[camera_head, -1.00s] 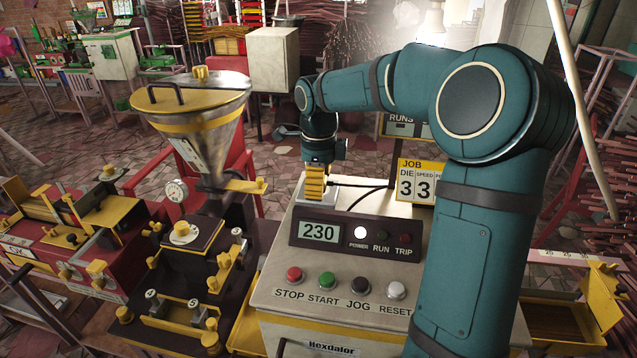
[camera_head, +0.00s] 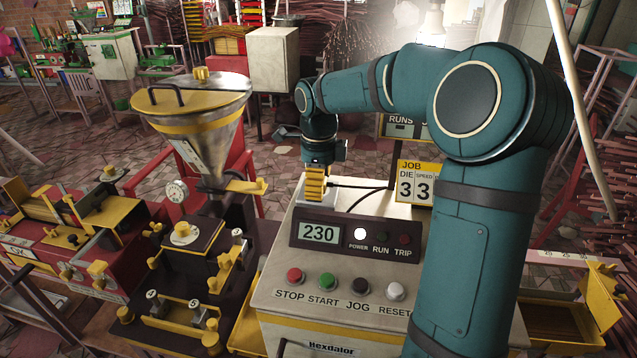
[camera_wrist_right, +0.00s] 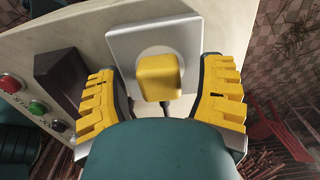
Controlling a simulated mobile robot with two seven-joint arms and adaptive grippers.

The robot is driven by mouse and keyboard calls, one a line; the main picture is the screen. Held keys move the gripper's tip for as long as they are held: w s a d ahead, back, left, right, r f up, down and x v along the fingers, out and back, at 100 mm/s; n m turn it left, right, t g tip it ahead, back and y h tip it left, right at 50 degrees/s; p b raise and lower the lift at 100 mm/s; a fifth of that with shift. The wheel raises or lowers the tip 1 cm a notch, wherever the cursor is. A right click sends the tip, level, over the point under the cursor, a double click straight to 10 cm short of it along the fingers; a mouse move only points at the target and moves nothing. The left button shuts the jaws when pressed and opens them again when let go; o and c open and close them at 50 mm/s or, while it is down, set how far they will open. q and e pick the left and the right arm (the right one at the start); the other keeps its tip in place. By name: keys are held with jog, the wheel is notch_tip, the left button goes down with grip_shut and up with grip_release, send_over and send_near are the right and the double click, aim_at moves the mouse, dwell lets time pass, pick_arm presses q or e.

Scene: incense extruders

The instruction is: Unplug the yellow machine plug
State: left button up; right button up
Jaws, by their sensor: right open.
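The yellow plug (camera_wrist_right: 160,78) sits in a round recess of a white socket plate (camera_wrist_right: 122,44), with a dark cable running from its underside. It is seated in the socket. My right gripper (camera_wrist_right: 166,72) is open, with one yellow ribbed finger on each side of the plug and a visible gap to both. In the head view my right gripper (camera_head: 314,184) points down at the back left of the control box (camera_head: 290,262) top, and its fingers hide the plug there. My left gripper is not in view.
The box's front panel has a 230 display (camera_head: 319,233), a lit power lamp and several push buttons. A black cable (camera_head: 362,198) crosses the box top behind the display. The job sign (camera_head: 415,183) stands to the right. A metal hopper (camera_head: 212,140) stands at left.

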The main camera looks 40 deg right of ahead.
grip_shut()
jog(key=shift+r, duration=0.15)
jog(key=shift+r+p, duration=2.6)
jog(key=shift+r, duration=0.25)
